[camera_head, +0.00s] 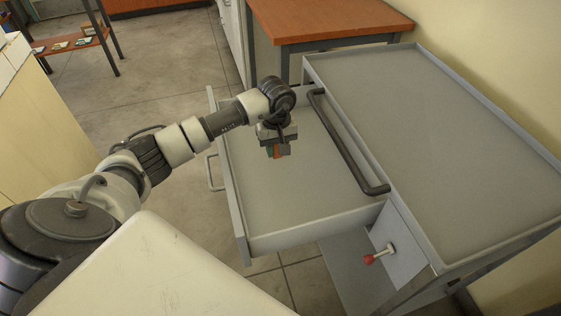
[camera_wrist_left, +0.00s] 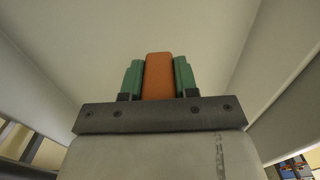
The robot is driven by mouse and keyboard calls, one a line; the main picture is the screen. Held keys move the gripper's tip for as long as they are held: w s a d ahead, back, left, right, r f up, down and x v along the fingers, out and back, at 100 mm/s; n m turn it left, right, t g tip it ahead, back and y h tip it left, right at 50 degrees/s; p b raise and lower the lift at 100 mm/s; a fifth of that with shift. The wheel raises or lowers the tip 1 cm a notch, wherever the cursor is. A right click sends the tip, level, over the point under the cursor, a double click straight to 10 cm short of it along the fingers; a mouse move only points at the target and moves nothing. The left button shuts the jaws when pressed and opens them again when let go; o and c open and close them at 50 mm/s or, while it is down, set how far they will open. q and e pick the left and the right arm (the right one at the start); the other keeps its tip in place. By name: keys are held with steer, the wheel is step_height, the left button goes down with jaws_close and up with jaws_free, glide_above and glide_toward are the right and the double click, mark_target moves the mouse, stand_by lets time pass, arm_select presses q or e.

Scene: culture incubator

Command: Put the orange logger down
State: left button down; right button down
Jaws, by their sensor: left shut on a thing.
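My left gripper (camera_head: 279,151) is over the open drawer (camera_head: 310,203) of the grey metal cart. It is shut on the orange logger (camera_head: 277,153), of which only a small part shows below the fingers in the head view. In the left wrist view the orange logger (camera_wrist_left: 159,76) stands between the two green finger pads of the gripper (camera_wrist_left: 158,80). The drawer floor is bare. I cannot tell exactly how high the logger is above the drawer floor. My right gripper is not in view.
The grey cart top (camera_head: 430,140) is empty, with a raised rim. A dark handle bar (camera_head: 345,140) runs along its near side. A red-knobbed lever (camera_head: 379,254) sticks out at the lower front. A wooden table (camera_head: 330,20) stands behind. The drawer has free room.

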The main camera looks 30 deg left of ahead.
mark_target(277, 167)
arm_select(q)
steer(key=shift+f, duration=2.45)
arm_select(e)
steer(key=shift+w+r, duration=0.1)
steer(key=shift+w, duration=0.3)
arm_select(q)
steer(key=shift+f, duration=0.1)
steer(key=c, duration=1.2)
jaws_free()
steer(key=o, duration=0.4)
steer(key=shift+c, duration=0.2)
step_height(277, 167, up, 11)
steer(key=shift+r, duration=0.65)
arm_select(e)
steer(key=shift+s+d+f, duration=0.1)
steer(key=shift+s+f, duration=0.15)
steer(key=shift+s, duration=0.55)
